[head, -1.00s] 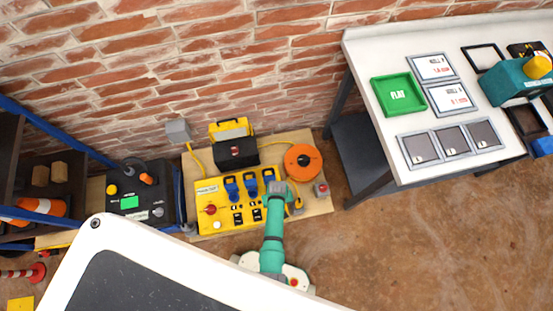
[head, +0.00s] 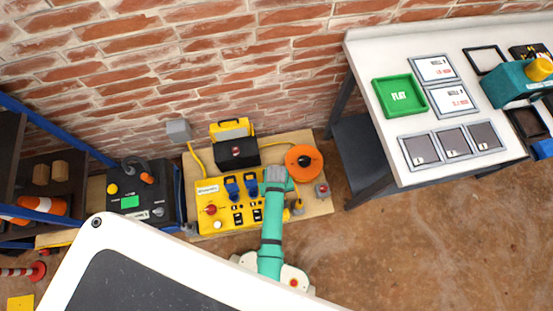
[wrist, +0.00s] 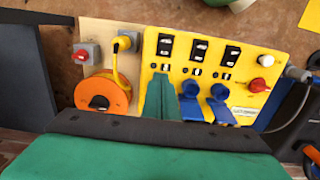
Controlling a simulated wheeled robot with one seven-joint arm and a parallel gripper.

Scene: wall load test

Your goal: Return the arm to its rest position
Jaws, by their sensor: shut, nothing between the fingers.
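My gripper (head: 276,173) is at the end of my teal arm, over the right part of the yellow panel (head: 205,222) in the head view. It is shut and empty. The arm covers part of the panel's right side and its rightmost blue fitting. Two blue fittings (head: 232,188) show uncovered to the left. In the wrist view, my own teal and dark parts fill the bottom, and the panel (wrist: 270,45) shows beyond them with black switches, a red knob and blue fittings (wrist: 220,110).
An orange reel (head: 303,161) and a grey box with a red button (head: 321,190) are right of the gripper. A black and yellow case (head: 237,152) stands behind the panel by the brick wall. A white table (head: 380,130) is at the right. Open floor lies at lower right.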

